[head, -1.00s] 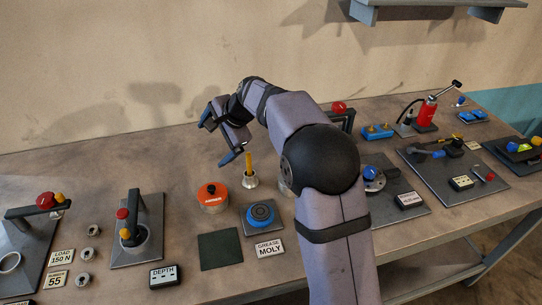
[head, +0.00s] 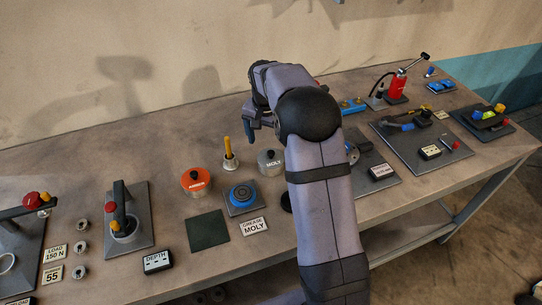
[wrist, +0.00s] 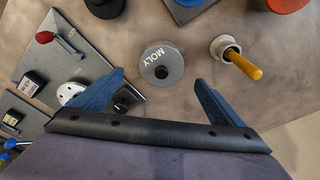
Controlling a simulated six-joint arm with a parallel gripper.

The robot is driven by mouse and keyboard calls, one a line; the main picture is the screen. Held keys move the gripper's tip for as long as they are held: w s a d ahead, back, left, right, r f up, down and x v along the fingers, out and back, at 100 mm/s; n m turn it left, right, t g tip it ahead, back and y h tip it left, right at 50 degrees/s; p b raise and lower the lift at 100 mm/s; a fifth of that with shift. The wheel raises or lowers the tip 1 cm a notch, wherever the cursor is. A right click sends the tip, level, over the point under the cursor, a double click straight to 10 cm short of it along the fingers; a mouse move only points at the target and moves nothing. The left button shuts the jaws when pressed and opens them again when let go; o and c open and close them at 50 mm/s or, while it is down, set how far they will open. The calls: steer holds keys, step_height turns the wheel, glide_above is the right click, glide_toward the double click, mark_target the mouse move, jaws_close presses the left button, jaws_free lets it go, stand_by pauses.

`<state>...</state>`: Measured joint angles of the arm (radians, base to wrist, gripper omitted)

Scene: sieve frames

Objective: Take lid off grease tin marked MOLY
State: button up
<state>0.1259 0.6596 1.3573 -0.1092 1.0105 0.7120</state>
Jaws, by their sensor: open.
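The grey tin marked MOLY (head: 268,168) stands upright on the bench with a dark knob on its lid. It also shows in the wrist view (wrist: 150,72), seen from above with its lid on. My gripper (wrist: 159,82) is open and empty. Its two blue fingers reach to either side of the tin in that view, apart from it. In the head view my gripper (head: 262,130) is above and behind the tin, partly hidden by my arm.
A brush with a yellow handle (head: 228,151) stands in a metal cup left of the tin. An orange-lidded AMBER tin (head: 195,187), a blue round piece on a plate (head: 241,195), a dark green mat (head: 207,230) and a GREASE MOLY sign (head: 254,227) are nearby.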

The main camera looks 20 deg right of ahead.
mark_target(270, 153)
steer(key=shift+f+p, duration=0.5)
steer(key=shift+w+d+f+p, duration=0.15)
steer(key=shift+f+p, duration=0.35)
steer(key=shift+f, duration=0.55)
steer(key=shift+w+f+p, duration=0.2)
steer(key=shift+f+p, duration=0.25)
steer(key=shift+f, duration=0.6)
steer(key=shift+c, duration=0.5)
steer(key=c, duration=1)
